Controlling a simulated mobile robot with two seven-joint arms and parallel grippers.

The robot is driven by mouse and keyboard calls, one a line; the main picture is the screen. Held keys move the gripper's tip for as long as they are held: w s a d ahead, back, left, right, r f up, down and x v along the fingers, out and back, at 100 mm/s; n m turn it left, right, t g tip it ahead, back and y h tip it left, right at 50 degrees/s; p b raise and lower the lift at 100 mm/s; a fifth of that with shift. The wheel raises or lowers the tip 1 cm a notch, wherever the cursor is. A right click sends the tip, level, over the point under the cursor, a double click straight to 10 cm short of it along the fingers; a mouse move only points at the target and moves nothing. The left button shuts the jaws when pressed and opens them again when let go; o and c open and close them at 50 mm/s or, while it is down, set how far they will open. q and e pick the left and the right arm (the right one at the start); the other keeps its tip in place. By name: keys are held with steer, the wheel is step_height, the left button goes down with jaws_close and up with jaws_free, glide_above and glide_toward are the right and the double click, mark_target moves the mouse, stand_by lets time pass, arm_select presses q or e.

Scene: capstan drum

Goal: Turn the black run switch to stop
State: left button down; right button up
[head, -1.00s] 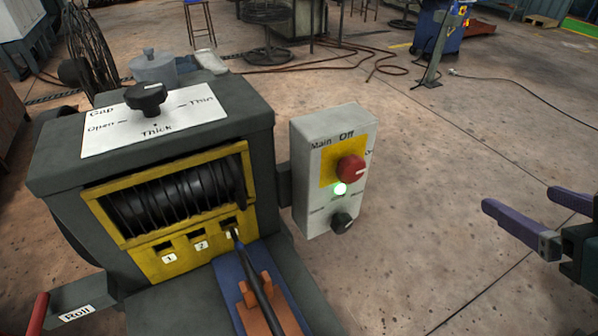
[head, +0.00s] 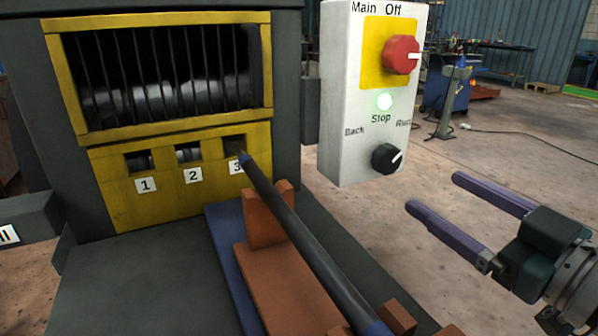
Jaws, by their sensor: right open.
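The black run switch (head: 387,158) is a round knob low on the white control box (head: 340,110). Its white mark points up and right, towards the label "Run"; "Stop" is above it and "Back" is at its left. My left gripper is not in view.
The grey machine with a yellow frame (head: 110,208) and numbered slots stands at left. A dark rod (head: 300,235) runs from slot 3 over an orange support (head: 262,225). Open floor (head: 500,150) lies right of the box. A blue cabinet (head: 437,92) stands farther back.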

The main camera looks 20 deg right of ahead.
mark_target(393, 163)
steer(key=w, duration=0.6)
steer(key=w+b, duration=0.1)
steer(key=w, duration=0.1)
steer(key=shift+w+a+r, duration=0.1)
steer(key=shift+w+a, duration=0.2)
steer(key=shift+w, duration=0.1)
steer(key=shift+c, duration=0.3)
jaws_close()
steer(key=shift+n, duration=0.3)
steer(key=n, duration=0.3)
steer(key=shift+n, duration=0.3)
steer(key=n, duration=0.5)
steer(key=shift+p, duration=0.3)
steer(key=shift+n, duration=0.4)
